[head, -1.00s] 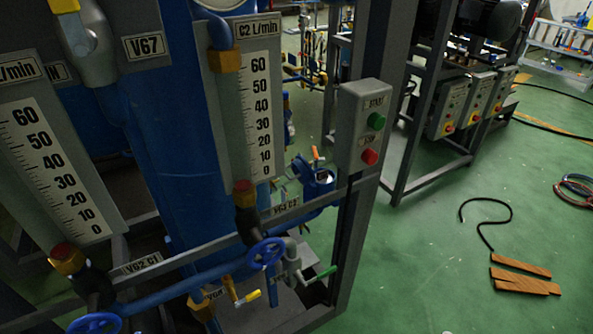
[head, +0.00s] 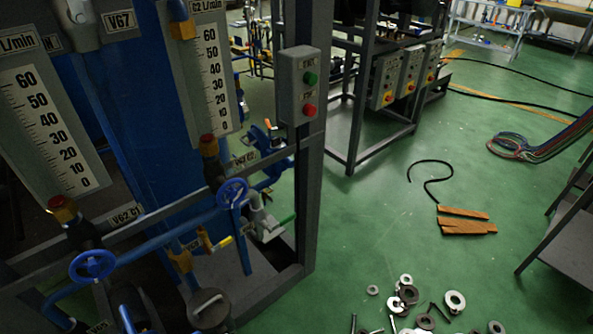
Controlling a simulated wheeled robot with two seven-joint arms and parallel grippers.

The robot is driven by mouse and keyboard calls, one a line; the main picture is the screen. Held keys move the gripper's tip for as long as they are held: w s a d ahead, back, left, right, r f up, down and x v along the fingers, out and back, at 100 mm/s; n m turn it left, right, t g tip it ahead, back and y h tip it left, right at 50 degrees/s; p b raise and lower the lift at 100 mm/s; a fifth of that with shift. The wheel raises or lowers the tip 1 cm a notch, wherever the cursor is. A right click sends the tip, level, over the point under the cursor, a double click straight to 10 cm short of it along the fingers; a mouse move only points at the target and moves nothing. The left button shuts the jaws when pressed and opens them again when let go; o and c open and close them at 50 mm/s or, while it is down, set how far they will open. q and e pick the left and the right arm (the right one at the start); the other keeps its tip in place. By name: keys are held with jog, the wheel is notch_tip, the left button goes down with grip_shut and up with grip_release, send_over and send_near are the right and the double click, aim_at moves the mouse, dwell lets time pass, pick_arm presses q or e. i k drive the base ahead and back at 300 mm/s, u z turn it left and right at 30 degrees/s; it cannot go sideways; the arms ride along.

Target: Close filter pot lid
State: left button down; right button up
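A dark round pot-like part (head: 209,310) with a flat top shows at the bottom edge in the head view, below the yellow-handled valve. It may be the filter pot with its lid, but the frame cuts it off and I cannot tell whether the lid is open or closed. Neither of my grippers can be made out in the head view.
A blue handwheel (head: 92,265) and a second blue handwheel (head: 232,192) stick out from the frame pipes. A control box (head: 299,86) sits on the post. Loose washers (head: 408,294) and wooden strips (head: 467,227) lie on the green floor. A dark table (head: 570,240) stands at right.

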aim_at(253, 142)
jog(key=u, duration=0.1)
jog(key=k, duration=0.45)
jog(key=z, duration=1.15)
jog(key=i, duration=1.6)
jog(key=u, duration=0.7)
